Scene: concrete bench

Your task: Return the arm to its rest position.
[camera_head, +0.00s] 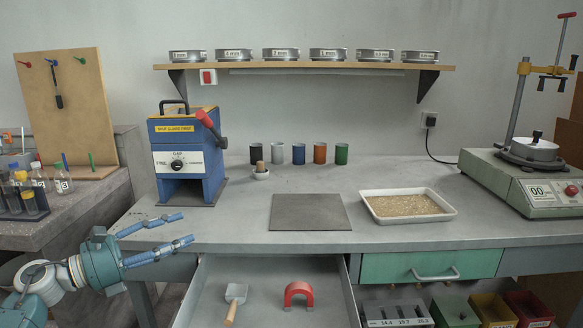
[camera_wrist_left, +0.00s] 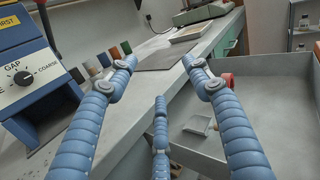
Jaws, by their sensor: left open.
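My left gripper (camera_head: 188,227) is at the lower left of the head view, in front of the bench's front edge and below the blue crusher. Its blue fingers are spread apart and point right, with nothing between them. In the left wrist view the fingers of my left gripper (camera_wrist_left: 158,66) are wide apart and empty, with a third finger low between them. My right gripper is not in view.
A blue crusher (camera_head: 188,158) stands near the gripper. An open drawer (camera_head: 262,275) holds a scoop (camera_head: 234,299) and a red magnet (camera_head: 298,292). A grey plate (camera_head: 310,212) and a sand tray (camera_head: 453,212) lie on the bench (camera_head: 240,234). A vial rack (camera_head: 22,205) stands at left.

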